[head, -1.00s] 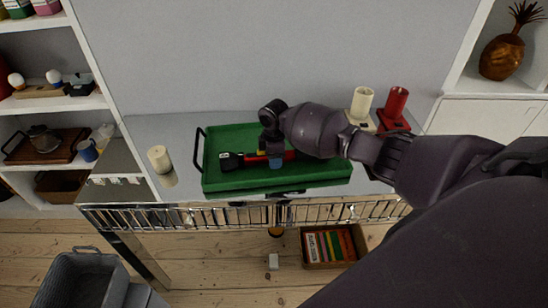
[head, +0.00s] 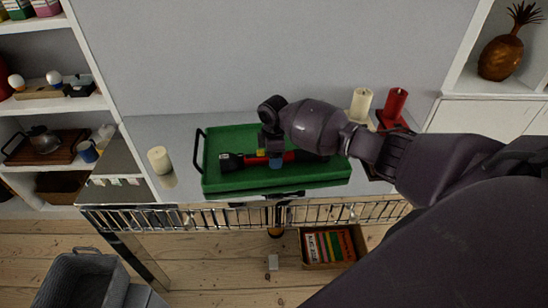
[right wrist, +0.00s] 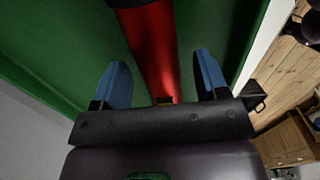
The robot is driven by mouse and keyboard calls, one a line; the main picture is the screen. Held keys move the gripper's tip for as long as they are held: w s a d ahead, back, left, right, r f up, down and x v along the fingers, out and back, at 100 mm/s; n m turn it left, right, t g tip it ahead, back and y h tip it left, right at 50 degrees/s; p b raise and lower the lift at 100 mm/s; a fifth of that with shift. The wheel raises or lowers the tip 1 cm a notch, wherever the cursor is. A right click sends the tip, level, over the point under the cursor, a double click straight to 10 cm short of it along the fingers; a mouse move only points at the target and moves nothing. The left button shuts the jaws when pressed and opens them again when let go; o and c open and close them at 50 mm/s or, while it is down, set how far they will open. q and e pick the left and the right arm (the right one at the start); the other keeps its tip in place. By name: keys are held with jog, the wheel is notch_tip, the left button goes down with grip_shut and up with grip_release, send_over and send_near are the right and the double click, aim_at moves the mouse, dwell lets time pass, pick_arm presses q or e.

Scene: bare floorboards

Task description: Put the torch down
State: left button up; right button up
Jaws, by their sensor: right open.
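The torch (head: 250,159), with a black head and a red body, lies in the green tray (head: 215,181) on the console table. Its red body also shows in the right wrist view (right wrist: 152,50), running between and beyond my fingers. My right gripper (head: 274,160) is over the torch, low in the tray. In the right wrist view its two blue fingertips (right wrist: 160,82) stand apart with a gap on each side of the red body, so it is open. Part of the torch is hidden behind my right gripper and arm. My left gripper is not in view.
A cream candle (head: 159,159) stands left of the tray. Another cream candle (head: 361,104) and a red candle (head: 396,103) stand behind my right arm. A box of books (head: 332,246) and a grey bin (head: 82,280) are on the floor. Shelves flank the table.

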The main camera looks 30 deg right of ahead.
notch_tip(320, 180, up, 9)
jog(key=shift+r+p, duration=0.15)
jog(key=shift+p, duration=0.35)
jog(key=shift+r, duration=0.7)
